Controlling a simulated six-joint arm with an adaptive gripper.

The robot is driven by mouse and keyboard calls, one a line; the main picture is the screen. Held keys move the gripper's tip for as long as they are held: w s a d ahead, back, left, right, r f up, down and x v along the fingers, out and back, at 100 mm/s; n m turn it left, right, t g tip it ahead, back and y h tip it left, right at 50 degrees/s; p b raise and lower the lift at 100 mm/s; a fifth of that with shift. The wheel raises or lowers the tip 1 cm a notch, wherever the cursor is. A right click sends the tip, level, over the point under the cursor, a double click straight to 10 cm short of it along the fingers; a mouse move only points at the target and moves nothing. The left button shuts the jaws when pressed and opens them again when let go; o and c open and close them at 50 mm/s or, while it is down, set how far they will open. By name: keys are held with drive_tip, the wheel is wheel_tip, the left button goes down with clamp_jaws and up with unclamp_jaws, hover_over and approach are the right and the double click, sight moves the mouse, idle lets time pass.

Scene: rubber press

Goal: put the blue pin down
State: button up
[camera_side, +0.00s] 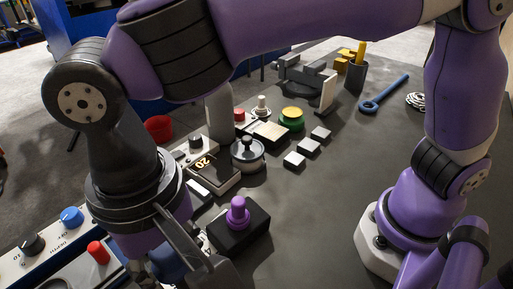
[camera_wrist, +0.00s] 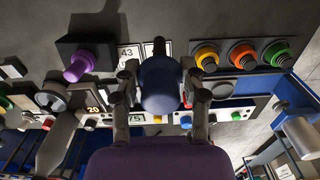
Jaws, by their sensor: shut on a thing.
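The blue pin (camera_wrist: 160,84) sits between the two fingers of my gripper (camera_wrist: 160,100) in the wrist view, and the fingers are shut on it. In the side view my gripper (camera_side: 190,268) is at the bottom edge, partly cut off, with a bit of blue (camera_side: 167,264) showing beside its finger. What lies under the pin is hidden, so I cannot tell whether it touches anything.
A purple pin (camera_side: 237,212) stands in a black block (camera_side: 240,233) right of my gripper. A control panel with knobs (camera_side: 71,217) lies left. In the wrist view, a number card (camera_wrist: 128,58) and several coloured buttons (camera_wrist: 242,56) are near. The grey table (camera_side: 340,170) is clear to the right.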

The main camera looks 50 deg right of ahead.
drive_tip(key=w+d+r+m, duration=0.1)
drive_tip(key=w+d+m, duration=0.25)
drive_tip(key=d, duration=0.55)
drive_tip(key=w+d+r+m, duration=0.1)
drive_tip(key=w+d+m, duration=0.25)
drive_tip(key=d, duration=0.55)
drive_tip(key=w+d+r+m, duration=0.1)
drive_tip(key=w+d+m, duration=0.3)
drive_tip(key=d, duration=0.5)
drive_tip(key=s+d+m, duration=0.4)
drive_tip(key=d, duration=0.4)
drive_tip(key=s+d+m, duration=0.4)
drive_tip(key=d, duration=0.4)
drive_tip(key=shift+s+d+f, duration=0.8)
drive_tip(key=shift+d+f, duration=1)
drive_tip(key=shift+f, duration=0.05)
drive_tip(key=shift+s+d+f, duration=0.8)
drive_tip(key=shift+d+f, duration=1)
drive_tip(key=shift+s+d+f, duration=0.8)
drive_tip(key=shift+d+f, duration=1)
drive_tip(key=shift+f, duration=0.05)
